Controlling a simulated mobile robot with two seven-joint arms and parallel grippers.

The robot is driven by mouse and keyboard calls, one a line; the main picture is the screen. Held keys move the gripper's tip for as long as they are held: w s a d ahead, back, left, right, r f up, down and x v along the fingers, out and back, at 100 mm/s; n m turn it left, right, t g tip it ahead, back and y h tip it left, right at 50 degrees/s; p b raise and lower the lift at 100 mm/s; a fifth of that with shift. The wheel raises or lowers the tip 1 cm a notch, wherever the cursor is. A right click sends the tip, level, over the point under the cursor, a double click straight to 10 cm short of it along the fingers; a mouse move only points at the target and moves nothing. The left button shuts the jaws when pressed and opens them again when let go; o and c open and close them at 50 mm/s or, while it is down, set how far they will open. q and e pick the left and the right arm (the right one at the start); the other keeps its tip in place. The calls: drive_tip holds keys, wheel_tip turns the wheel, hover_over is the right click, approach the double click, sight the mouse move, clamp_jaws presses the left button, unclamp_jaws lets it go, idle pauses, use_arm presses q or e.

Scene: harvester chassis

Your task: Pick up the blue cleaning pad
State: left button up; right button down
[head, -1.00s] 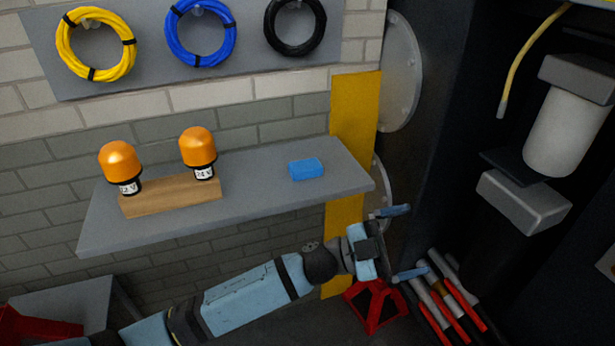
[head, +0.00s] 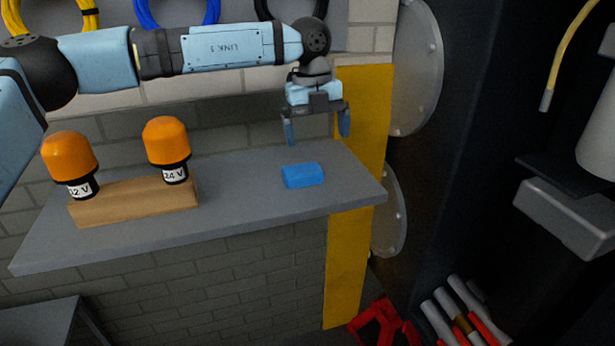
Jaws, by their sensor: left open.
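The blue cleaning pad (head: 302,176) lies flat on the grey shelf (head: 240,203), right of its middle. My left gripper (head: 317,138) hangs above the shelf with its fingers pointing down. It is open and empty. In the picture its fingertips are just above the pad and slightly to its right, apart from it. The pad is fully visible. My right gripper does not show.
Two orange beacons (head: 69,159) (head: 166,141) stand on a wooden block (head: 136,201) on the shelf's left part. Cable coils hang on the wall behind my arm. A yellow post (head: 355,130) and round metal plate (head: 416,70) stand right of the pad.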

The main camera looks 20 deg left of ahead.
sight(302, 169)
use_arm(q)
drive_tip(key=w+a+r+n+y, duration=0.1)
drive_tip(key=w+a+r, duration=0.1)
drive_tip(key=a, duration=0.2)
drive_tip(key=shift+t, duration=0.4)
drive_tip(key=f+b, duration=0.1)
drive_tip(key=f, duration=1.2)
drive_tip(key=shift+d, duration=0.2)
drive_tip(key=c, duration=0.6)
